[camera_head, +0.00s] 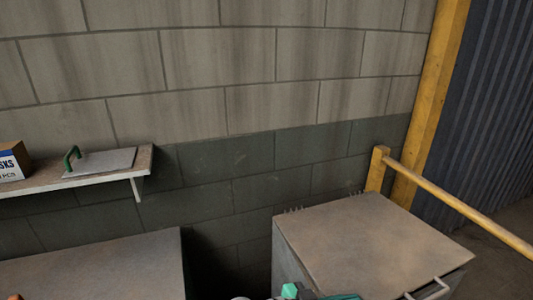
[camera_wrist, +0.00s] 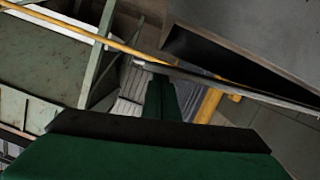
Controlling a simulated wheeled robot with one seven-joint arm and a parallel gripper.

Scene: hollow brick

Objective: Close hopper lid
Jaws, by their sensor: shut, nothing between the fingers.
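The hopper (camera_head: 286,268) is a grey metal box at the lower right of the head view. Its flat, worn lid (camera_head: 365,232) covers the top, with a pale bar handle (camera_head: 430,290) at the near edge. In the wrist view, grey metal panels fill the upper right, with a dark wedge-shaped gap (camera_wrist: 205,52) between them; how far the lid stands open is unclear. My gripper (camera_wrist: 160,105) shows green and black in the wrist view, shut and empty, near the panel edge. Contact is unclear. Teal parts of my arm show at the head view's bottom edge.
A second grey box top (camera_head: 95,265) is at lower left. A wall shelf (camera_head: 140,165) holds a box (camera_head: 14,163) and a plate with a green handle (camera_head: 100,160). A yellow rail (camera_head: 455,203) and post (camera_head: 430,100) stand right of the hopper. A block wall is behind.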

